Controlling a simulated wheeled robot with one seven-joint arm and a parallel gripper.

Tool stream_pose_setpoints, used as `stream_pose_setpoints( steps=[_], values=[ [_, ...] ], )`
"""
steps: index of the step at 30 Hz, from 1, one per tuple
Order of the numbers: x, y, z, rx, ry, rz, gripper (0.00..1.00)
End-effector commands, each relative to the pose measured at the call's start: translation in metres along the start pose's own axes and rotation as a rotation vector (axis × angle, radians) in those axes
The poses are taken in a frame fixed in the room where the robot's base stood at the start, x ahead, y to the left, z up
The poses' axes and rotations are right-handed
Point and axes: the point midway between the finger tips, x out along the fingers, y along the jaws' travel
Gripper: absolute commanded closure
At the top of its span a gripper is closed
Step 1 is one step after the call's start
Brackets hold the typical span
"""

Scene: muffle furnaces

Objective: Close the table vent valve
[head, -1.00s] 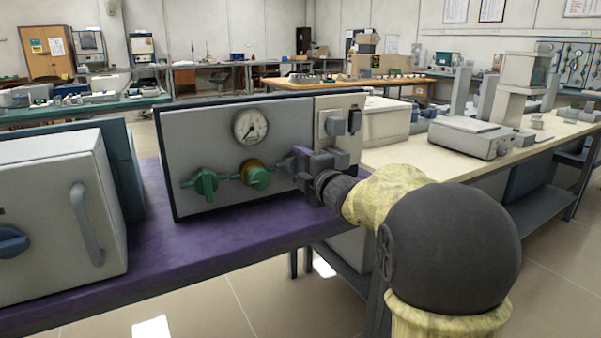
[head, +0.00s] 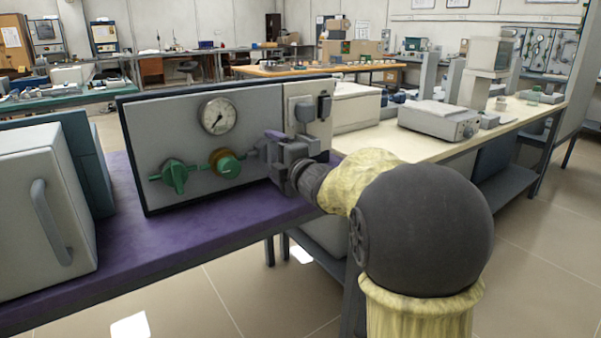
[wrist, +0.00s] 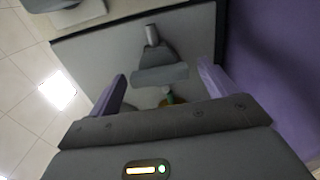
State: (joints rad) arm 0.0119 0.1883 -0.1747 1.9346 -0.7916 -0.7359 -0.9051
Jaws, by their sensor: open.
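A grey panel (head: 145,130) on the purple table carries a round gauge (head: 218,116), a green-handled valve (head: 175,176) and a brass-and-green valve (head: 225,164) on a green pipe. My gripper (head: 272,150) is at the panel's right part, beside the brass-and-green valve. In the wrist view my gripper (wrist: 160,85) is open, with a finger on each side of a dark grey bar-like part (wrist: 160,75) with a short stub. Part of the brass-and-green valve (wrist: 168,98) shows beyond. I cannot tell whether the fingers touch the grey part. My arm and gripper hide the pipe's right end.
A grey switch box (head: 305,112) sits on the panel's upper right, close above my gripper. A furnace with a curved handle (head: 50,220) stands left on the purple table (head: 150,245). A cream bench (head: 390,150) lies right. Open floor (head: 250,295) is in front.

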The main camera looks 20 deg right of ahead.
Motion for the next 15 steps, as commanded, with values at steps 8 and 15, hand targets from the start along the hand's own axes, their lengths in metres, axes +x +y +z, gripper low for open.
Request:
stream_pose_setpoints(
  steps=[8, 15],
  values=[
    [-0.051, 0.003, 0.0, 0.0, -0.002, 0.0, 0.16],
    [-0.1, 0.002, 0.0, 0.0, -0.003, -0.001, 0.16]
  ],
)
